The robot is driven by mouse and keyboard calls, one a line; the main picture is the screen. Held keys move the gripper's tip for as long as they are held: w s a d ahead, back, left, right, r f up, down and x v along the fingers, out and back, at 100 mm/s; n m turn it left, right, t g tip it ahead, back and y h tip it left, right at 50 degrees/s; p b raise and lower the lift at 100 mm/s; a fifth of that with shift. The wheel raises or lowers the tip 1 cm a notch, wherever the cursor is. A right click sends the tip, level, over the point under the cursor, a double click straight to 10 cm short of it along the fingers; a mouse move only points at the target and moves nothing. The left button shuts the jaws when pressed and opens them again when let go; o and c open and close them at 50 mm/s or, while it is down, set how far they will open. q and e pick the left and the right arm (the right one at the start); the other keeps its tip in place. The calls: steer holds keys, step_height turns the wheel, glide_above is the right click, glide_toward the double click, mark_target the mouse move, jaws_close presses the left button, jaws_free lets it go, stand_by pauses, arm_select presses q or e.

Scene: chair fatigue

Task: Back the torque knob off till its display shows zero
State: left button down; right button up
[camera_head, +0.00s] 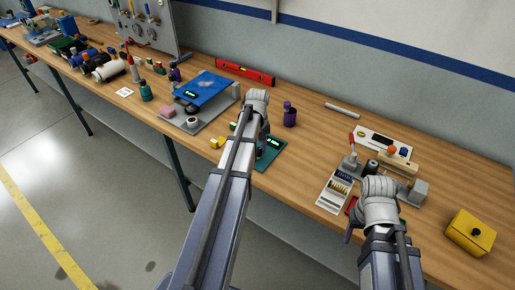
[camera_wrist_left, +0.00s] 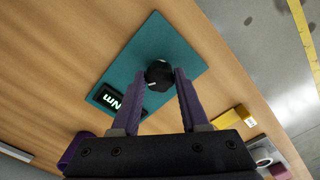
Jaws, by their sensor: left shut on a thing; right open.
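The black torque knob (camera_wrist_left: 158,75) has a white mark and sits on a teal plate (camera_wrist_left: 186,54) in the left wrist view. My left gripper (camera_wrist_left: 163,78) has its purple fingers on both sides of the knob and is shut on it. A dark display (camera_wrist_left: 112,97) beside the knob shows lit "Nm"; the finger hides part of it, and I cannot read the number. In the head view the plate (camera_head: 268,157) and display (camera_head: 274,142) show beside my left wrist, which hides the knob. My right gripper (camera_head: 362,208) is open, low at the right, mostly hidden by its wrist.
A blue-topped rig (camera_head: 203,90) stands further left. A tray of small parts (camera_head: 335,190) and a yellow box (camera_head: 470,233) are at the right.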

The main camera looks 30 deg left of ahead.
mark_target(258, 150)
arm_select(q)
steer(key=shift+c, duration=2.1)
jaws_free()
steer(key=shift+r, duration=0.1)
step_height(258, 150, up, 8)
steer(key=p, duration=0.8)
steer(key=shift+f, duration=0.2)
steer(key=shift+d, duration=0.1)
